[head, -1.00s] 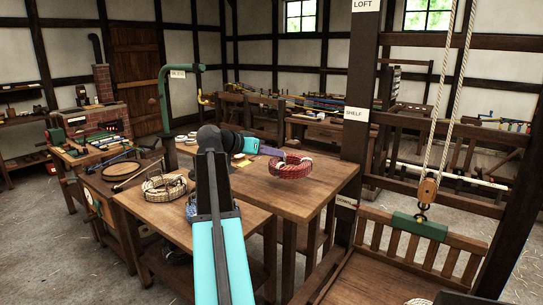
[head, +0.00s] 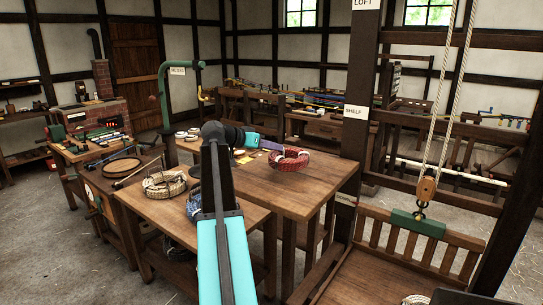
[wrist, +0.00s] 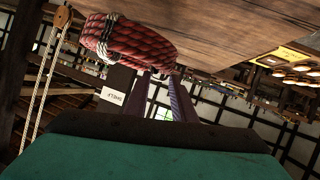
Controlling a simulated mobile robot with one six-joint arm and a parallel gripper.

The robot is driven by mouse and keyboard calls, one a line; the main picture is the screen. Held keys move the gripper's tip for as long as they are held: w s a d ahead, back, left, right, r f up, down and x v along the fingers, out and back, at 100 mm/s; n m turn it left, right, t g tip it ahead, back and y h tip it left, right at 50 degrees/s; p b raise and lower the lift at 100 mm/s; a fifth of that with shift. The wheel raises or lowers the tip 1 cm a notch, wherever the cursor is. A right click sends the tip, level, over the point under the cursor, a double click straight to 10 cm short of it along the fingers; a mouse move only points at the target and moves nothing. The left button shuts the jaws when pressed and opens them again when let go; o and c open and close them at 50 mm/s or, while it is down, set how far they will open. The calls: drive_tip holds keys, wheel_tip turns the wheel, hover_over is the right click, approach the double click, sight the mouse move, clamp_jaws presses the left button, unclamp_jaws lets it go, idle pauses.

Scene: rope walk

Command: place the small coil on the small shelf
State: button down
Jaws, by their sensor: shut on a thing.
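My gripper (head: 273,147) is shut on a red rope coil (head: 290,161) with pale ties, at the coil's near-left edge. The coil hangs tilted over the right-hand wooden table; whether it touches the top is hard to tell. In the wrist view, the red coil (wrist: 128,40) is at the upper left and the gripper fingers (wrist: 160,88) reach its edge. A white label reading SHELF (head: 356,112) is on the dark post to the right. I cannot tell which surface is the small shelf.
A pale coil (head: 165,184) lies on the nearer table (head: 150,215), and another coil (head: 193,206) is partly behind my arm. The dark post (head: 354,150) and a hoist pulley (head: 426,187) with ropes and a slatted wooden platform stand at the right. A green crane arm (head: 163,95) rises behind the tables.

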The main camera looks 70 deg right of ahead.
drive_tip(key=shift+w+d, duration=0.25)
drive_tip(key=shift+d, duration=0.3)
wheel_tip(320, 180, down, 2)
drive_tip(key=shift+s+a+f+p, duration=0.1)
drive_tip(key=shift+p, duration=0.6)
drive_tip(key=shift+f, duration=0.65)
drive_tip(key=shift+f, duration=0.1)
drive_tip(key=c, duration=1.5)
unclamp_jaws()
drive_tip(key=b+v, duration=0.2)
drive_tip(key=v, duration=1)
drive_tip(key=shift+b, duration=0.35)
